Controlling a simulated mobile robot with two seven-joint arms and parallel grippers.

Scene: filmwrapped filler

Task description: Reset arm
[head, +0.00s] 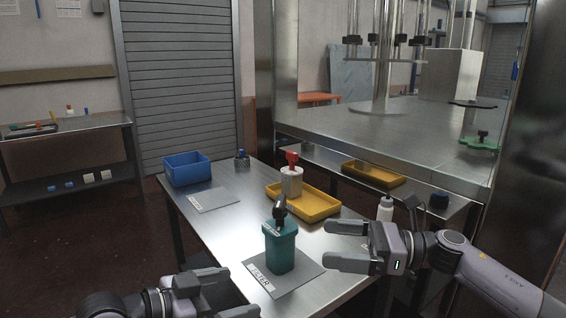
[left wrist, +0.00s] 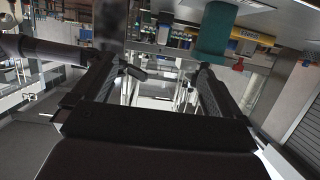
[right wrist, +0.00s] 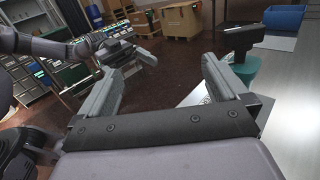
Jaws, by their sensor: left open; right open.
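My left gripper (head: 212,298) is at the bottom of the head view, low in front of the table's near edge. It is open and empty, and its two fingers (left wrist: 165,82) stand apart in the left wrist view. My right gripper (head: 335,246) is right of the teal canister, its fingers pointing left. It is open and empty, with its fingers (right wrist: 165,85) apart in the right wrist view. The teal canister (head: 280,250) with a dark top stands upright on a grey mat labelled FILTER (head: 292,283). Neither gripper touches it.
A white bottle (head: 385,209) stands behind my right gripper. A large steel machine (head: 420,135) stands at the back right.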

